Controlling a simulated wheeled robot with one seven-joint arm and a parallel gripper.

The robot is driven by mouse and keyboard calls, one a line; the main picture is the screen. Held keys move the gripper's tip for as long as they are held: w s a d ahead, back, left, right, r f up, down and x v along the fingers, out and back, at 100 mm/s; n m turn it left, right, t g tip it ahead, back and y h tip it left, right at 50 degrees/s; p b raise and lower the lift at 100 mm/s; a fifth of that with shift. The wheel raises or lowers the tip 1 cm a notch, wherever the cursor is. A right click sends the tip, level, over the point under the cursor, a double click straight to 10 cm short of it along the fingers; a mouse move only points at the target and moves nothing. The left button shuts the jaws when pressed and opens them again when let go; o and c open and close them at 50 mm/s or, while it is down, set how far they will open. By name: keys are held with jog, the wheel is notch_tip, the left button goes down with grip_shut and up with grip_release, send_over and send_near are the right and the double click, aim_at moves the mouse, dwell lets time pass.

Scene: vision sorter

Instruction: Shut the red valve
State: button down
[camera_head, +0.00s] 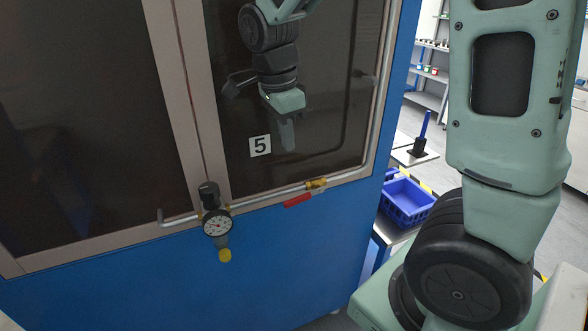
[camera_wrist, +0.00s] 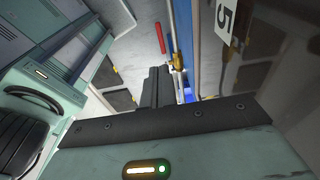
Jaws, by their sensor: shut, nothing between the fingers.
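The red valve has a brass body (camera_head: 316,185) on a thin metal pipe. Its red lever (camera_head: 298,201) points down-left from the body, roughly along the pipe and just below it. In the wrist view the red lever (camera_wrist: 160,38) and brass body (camera_wrist: 178,60) lie just beyond my fingertips. My gripper (camera_head: 288,146) points down in front of the dark glass, above and slightly left of the valve, apart from it in the head view. Its fingers (camera_wrist: 156,72) are together in the wrist view, with nothing between them.
A pressure gauge (camera_head: 217,223) with a black top and yellow lower cap sits on the pipe at left. A "5" label (camera_head: 260,146) is on the glass. The blue cabinet front (camera_head: 290,265) lies below. Blue bins (camera_head: 407,202) stand to the right.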

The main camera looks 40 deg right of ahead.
aim_at(296, 198)
jog(key=f, duration=0.4)
jog(key=d+f+p, duration=0.1)
jog(key=f, duration=0.4)
jog(key=f+p, duration=0.1)
jog(key=f, duration=0.4)
jog(key=shift+s+d, duration=0.25)
jog(key=shift+d, duration=0.15)
jog(key=shift+w, duration=0.1)
